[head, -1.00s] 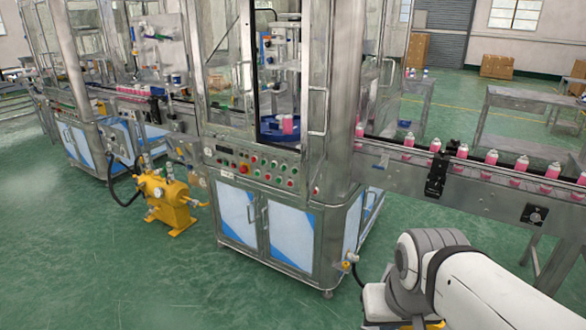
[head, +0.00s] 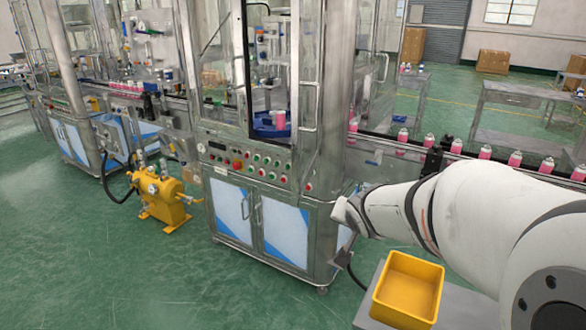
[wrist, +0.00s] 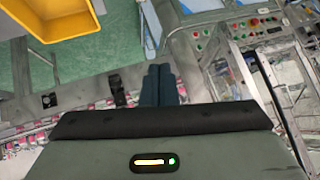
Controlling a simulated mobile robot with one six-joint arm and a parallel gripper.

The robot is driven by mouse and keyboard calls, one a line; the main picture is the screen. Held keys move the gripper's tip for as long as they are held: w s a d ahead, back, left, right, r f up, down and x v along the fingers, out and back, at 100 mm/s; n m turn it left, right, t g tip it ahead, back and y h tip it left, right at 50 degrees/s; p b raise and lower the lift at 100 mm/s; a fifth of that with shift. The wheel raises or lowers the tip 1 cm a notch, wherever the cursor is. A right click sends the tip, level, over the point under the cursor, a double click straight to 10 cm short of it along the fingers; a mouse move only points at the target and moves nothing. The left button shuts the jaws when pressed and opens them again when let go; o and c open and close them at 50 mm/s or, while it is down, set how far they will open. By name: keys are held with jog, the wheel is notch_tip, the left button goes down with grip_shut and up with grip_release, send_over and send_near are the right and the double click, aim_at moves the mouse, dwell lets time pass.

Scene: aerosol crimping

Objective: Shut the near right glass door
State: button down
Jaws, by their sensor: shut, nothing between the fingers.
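The near right glass door (head: 308,65) is on the front of the near crimping machine, right of a dark-framed opening. It appears swung outward, its vertical handle (head: 307,108) facing me. The opening shows a pink can (head: 280,120) on a blue turntable (head: 268,132) inside. My gripper (wrist: 158,85) is shut and empty in the wrist view, its two dark fingers side by side. It does not touch the door. In the head view my arm reaches in from the right, lower than the door; the fingers cannot be made out there.
Below the door are a button panel (head: 255,167) and blue-white cabinet doors (head: 285,232). A conveyor (head: 375,155) with several pink cans runs right, behind my arm. A yellow bin (head: 430,268) sits below my arm. A yellow pump unit (head: 158,198) stands left; green floor in front is clear.

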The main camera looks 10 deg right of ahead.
jog(key=w+d+f+m+t+y, duration=0.1)
jog(key=w+d+m+t+y, duration=0.25)
jog(key=w, duration=0.95)
jog(key=m+t+y+p, duration=0.3)
jog(key=t+y, duration=0.1)
jog(key=y, duration=0.2)
send_near(300, 172)
jog(key=w, duration=0.4)
jog(key=shift+w+a+r+h+p, duration=0.15)
jog(key=shift+w+a+p, duration=0.1)
jog(key=shift+a, duration=0.45)
jog(key=shift+w+a+r+h+p, duration=0.1)
jog(key=shift+w+a+p, duration=0.1)
jog(key=shift+a, duration=0.45)
